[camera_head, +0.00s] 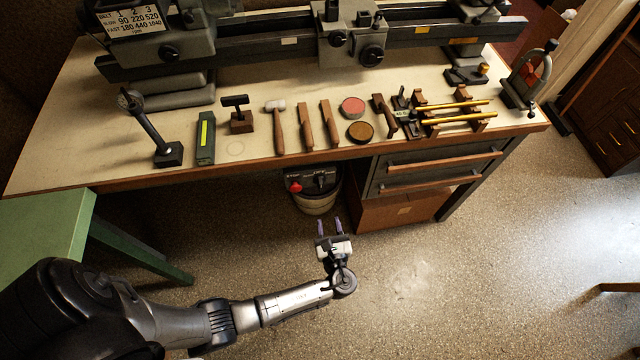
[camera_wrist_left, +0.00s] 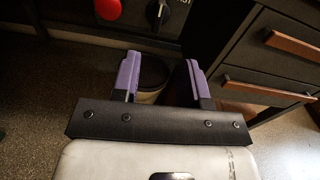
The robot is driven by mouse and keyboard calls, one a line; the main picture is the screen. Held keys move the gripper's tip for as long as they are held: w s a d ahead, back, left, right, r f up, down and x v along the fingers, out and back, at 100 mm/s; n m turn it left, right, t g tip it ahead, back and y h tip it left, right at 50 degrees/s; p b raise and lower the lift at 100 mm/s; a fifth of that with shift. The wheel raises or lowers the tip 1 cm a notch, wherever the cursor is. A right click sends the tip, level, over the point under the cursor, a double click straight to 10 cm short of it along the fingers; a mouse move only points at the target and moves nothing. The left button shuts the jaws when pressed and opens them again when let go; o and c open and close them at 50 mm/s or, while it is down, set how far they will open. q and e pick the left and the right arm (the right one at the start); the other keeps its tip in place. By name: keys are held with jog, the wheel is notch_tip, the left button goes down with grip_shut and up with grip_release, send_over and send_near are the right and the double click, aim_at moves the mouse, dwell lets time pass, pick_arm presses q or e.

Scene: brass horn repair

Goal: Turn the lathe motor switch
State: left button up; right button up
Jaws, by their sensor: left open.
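The lathe motor switch appears to be the dark control box (camera_head: 312,178) under the front edge of the bench. It carries a red button (camera_head: 296,187) and a black rotary knob (camera_head: 321,180). My right gripper is in neither view.
The lathe (camera_head: 270,45) stands on the bench (camera_head: 80,120), with hand tools along its front. A bucket (camera_head: 320,204) stands below the box; dark drawers (camera_head: 430,175) are to its right. A green table (camera_head: 45,230) is at left. The floor at right is mostly clear.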

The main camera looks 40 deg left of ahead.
aim_at(321, 188)
pick_arm(q)
jog(key=shift+m, duration=0.3)
jog(key=b+x, duration=0.2)
jog(key=x, duration=1.1)
jog(key=shift+w+a+f, duration=0.1)
jog(key=shift+w+a, duration=0.05)
jog(key=shift+a, duration=0.2)
jog(key=shift+c, duration=0.2)
grip_shut()
